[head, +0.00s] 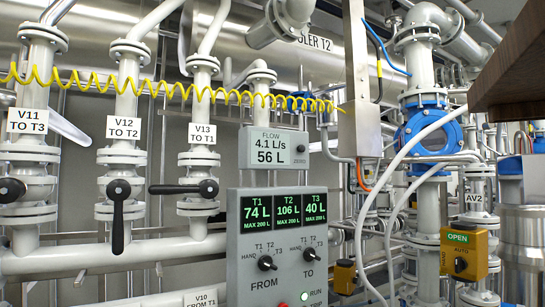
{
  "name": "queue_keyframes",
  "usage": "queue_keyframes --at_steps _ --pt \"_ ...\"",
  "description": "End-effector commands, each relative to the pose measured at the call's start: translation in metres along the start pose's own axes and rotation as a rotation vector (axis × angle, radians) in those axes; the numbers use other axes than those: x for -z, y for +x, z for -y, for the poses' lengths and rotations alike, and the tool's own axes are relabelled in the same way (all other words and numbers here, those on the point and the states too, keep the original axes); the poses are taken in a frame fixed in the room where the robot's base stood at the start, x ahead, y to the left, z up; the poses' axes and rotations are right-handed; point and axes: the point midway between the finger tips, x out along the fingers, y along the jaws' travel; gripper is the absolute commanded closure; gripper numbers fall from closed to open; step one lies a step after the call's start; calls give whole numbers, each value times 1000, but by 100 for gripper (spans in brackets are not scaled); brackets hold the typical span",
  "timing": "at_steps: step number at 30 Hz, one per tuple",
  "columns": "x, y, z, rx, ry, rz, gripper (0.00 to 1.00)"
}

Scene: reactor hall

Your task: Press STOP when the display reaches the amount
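A grey flow display (273,148) hangs on the pipework at the middle and reads 4.1 L/s and 56 L. Below it a grey control panel (240,270) shows T1 74 L, T2 106 L and T3 40 L, each marked max 200 L. The panel has a FROM knob (266,263) and a TO knob (310,255). The top of a red part (283,305) shows at the bottom picture edge. No STOP label is readable, and the panel's lower part is cut off. My gripper is not in view.
Valves labelled V11 (27,121), V12 (124,127) and V13 (203,133) stand at left with black handles. A yellow coiled cable (150,90) crosses in front. A yellow box with an OPEN sign (457,238) is at right. A dark brown slab (510,75) covers the upper right corner.

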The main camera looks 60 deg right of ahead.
Motion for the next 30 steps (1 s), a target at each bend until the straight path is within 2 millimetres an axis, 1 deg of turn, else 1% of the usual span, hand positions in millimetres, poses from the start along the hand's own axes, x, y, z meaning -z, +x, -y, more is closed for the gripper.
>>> queue_keyframes --at_steps 8,20,23,30 --pt "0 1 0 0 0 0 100" --pt "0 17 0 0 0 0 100" --pt "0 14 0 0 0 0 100" --pt "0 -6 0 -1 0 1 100"
